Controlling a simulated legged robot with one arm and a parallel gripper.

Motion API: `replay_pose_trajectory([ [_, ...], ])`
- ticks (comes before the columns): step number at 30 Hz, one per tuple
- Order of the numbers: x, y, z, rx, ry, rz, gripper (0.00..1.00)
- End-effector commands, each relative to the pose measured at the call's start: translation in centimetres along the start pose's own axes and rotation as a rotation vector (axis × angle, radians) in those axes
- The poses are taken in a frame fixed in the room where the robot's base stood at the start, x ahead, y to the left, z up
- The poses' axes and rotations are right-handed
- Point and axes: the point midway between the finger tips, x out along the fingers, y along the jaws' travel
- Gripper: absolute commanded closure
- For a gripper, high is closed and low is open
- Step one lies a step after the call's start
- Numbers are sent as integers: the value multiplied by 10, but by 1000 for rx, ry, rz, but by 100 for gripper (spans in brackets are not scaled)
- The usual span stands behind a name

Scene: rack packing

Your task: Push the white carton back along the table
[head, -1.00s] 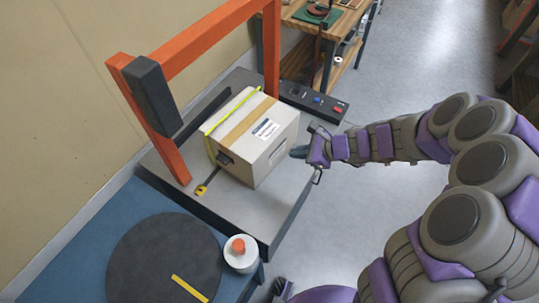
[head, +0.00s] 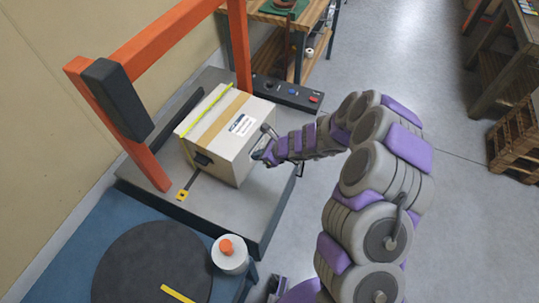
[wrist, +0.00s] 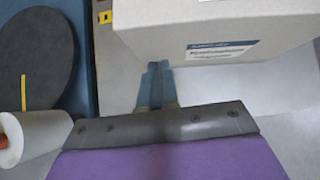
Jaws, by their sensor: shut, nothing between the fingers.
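The white carton (head: 228,137), with a tan tape strip and a label, stands on the grey table (head: 262,212) beneath an orange frame. It also fills the top of the wrist view (wrist: 215,35), label facing me. My gripper (head: 265,152) is at the carton's right side in the head view. In the wrist view its fingers (wrist: 156,82) are together and empty, with tips close to the carton's lower edge. I cannot tell whether they touch it.
The orange frame (head: 147,130) carries a black box (head: 117,98). A black disc (head: 150,265) and a white cylinder (head: 230,257) are in front.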

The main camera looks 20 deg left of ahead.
Motion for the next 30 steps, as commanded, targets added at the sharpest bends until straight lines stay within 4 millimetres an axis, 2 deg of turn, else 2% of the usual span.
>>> replay_pose_trajectory([
  [1,10,1,4,-6,3,2,100],
  [7,22,-1,21,-4,-1,-1,100],
  [24,30,0,31,-3,0,2,100],
  [30,51,0,54,-6,1,3,100],
])
